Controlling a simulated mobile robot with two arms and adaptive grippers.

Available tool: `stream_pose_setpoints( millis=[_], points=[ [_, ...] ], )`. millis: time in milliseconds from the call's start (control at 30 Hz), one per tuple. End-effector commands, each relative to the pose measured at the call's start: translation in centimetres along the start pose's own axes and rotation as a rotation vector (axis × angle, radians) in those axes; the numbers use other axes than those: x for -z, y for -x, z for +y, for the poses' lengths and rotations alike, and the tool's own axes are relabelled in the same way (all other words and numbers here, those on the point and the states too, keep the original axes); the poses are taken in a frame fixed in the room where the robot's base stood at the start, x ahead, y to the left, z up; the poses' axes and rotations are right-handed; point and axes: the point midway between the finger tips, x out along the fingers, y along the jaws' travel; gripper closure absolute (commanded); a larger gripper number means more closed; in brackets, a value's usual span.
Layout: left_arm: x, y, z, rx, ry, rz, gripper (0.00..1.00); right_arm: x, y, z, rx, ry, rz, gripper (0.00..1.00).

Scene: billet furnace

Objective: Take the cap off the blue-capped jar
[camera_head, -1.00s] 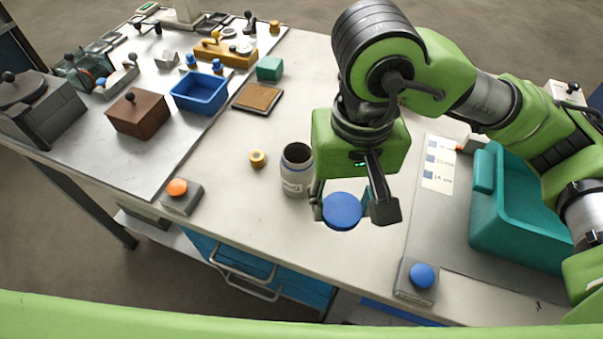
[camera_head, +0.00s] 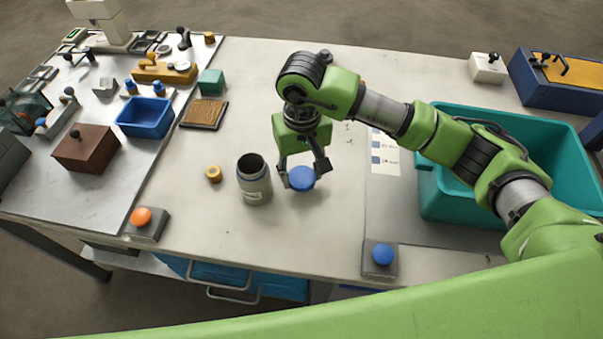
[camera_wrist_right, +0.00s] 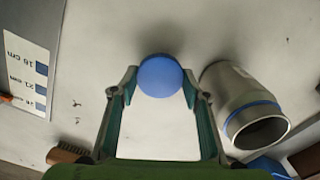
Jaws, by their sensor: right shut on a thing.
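The grey jar (camera_head: 255,187) stands upright and open on the pale table, its dark mouth showing. In the right wrist view the jar (camera_wrist_right: 243,105) is to the right, with a blue ring near its mouth. The blue cap (camera_head: 301,178) is off the jar, apart from it on its right. My right gripper (camera_head: 302,176) points down, its two fingers shut on the cap's sides. In the right wrist view the cap (camera_wrist_right: 160,76) sits between the fingertips, with a shadow close behind it. I cannot tell whether it touches the table. My left gripper is not in view.
A small yellow ring (camera_head: 214,174) lies left of the jar. Orange (camera_head: 142,217) and blue (camera_head: 383,254) button boxes sit along the front edge. A teal bin (camera_head: 440,205) stands right. A blue tray (camera_head: 146,118) and brown box (camera_head: 87,148) are left.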

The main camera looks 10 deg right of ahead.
Motion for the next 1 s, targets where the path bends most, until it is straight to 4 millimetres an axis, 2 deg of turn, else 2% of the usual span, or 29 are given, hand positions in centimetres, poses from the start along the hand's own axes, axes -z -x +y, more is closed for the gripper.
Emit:
stream_pose_setpoints(
  millis=[33, 167, 633, 667, 700, 1000],
  points=[
    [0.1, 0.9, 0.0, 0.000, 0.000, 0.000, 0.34, -0.2, -0.4, -0.1, 0.002, 0.000, -0.005, 0.83],
    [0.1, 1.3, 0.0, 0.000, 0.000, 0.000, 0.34, -0.1, -1.6, -0.1, 0.002, 0.001, -0.003, 0.83],
    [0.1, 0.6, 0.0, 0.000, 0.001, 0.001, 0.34, -0.1, -2.5, -0.1, 0.002, 0.001, 0.000, 0.83],
    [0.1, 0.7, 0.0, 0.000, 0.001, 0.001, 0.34, -0.1, -2.3, -0.1, 0.002, 0.001, 0.000, 0.50],
    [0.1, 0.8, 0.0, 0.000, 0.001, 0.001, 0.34, -0.1, -2.3, -0.1, 0.002, 0.001, 0.000, 0.41],
    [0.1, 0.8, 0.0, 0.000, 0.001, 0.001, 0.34, -0.1, -2.2, -0.1, 0.002, 0.001, 0.000, 0.41]
  ],
)
